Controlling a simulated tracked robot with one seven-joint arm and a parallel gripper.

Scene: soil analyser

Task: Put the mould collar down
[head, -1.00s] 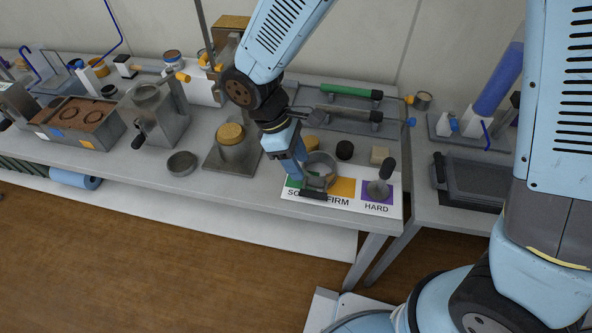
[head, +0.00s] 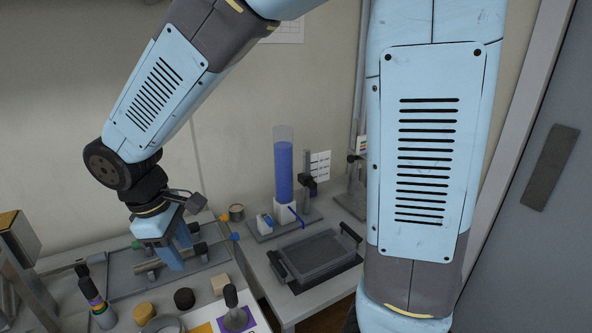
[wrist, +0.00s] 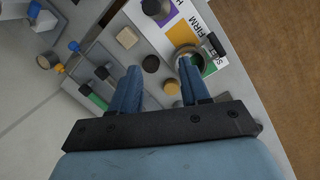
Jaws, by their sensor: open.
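The mould collar, a grey metal ring (head: 160,326), is cut off at the bottom edge of the head view. In the wrist view the collar (wrist: 189,52) sits on the white card (wrist: 207,18) marked with coloured fields, near the FIRM and green fields. One finger partly covers it in that picture. My gripper (head: 181,255) is open with nothing between its fingers. In the head view it hangs above the back of the bench, behind the card and apart from the collar. Both fingers show in the wrist view (wrist: 160,70). Whether anything is inside the collar cannot be told.
A black puck (head: 184,298), a tan puck (head: 145,312) and a beige block (head: 221,284) stand behind the card. A black-handled tool (head: 235,312) stands on the purple field. A dark tray (head: 316,254) and a blue cylinder (head: 284,172) are to the right.

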